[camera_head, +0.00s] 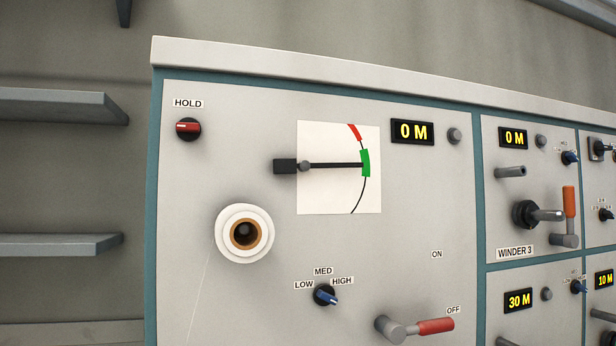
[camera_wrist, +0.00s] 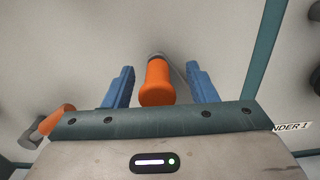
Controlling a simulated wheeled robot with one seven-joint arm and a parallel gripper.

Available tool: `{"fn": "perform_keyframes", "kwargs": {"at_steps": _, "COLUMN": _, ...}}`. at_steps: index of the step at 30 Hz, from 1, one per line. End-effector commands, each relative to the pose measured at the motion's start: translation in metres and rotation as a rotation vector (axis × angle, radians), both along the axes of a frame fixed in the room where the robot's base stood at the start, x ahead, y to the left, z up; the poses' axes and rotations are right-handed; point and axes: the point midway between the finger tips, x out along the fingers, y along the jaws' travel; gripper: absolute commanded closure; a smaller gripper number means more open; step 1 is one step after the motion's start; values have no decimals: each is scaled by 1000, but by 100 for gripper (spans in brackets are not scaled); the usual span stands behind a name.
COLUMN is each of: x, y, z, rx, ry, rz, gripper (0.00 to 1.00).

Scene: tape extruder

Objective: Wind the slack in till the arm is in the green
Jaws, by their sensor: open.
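In the head view a black arm (camera_head: 335,165) lies nearly level across a white scale card (camera_head: 312,197). Its tip is at the green band (camera_head: 365,163), below the red band (camera_head: 354,132). A white spool (camera_head: 228,250) with a brown core sits below left, with a thin pale strand (camera_head: 198,291) running down from it. In the wrist view my gripper (camera_wrist: 159,68) is open, its blue fingers either side of an orange handle (camera_wrist: 157,84). The handle stands between them with gaps visible on both sides. My gripper is not in the head view.
A HOLD knob (camera_head: 188,129), a speed knob (camera_head: 325,295) and a red lever (camera_head: 436,326) by OFF stick out of the panel. WINDER 3's crank (camera_head: 569,202) stands at right. Another orange handle (camera_wrist: 58,118) is left of my gripper.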

Motion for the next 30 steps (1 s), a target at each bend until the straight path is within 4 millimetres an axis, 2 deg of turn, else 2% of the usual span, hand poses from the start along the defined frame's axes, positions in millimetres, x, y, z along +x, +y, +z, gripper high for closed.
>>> {"fn": "perform_keyframes", "kwargs": {"at_steps": 30, "x": -47, "y": -20, "z": 0, "rx": -1, "ry": 0, "rz": -1, "gripper": 48}}
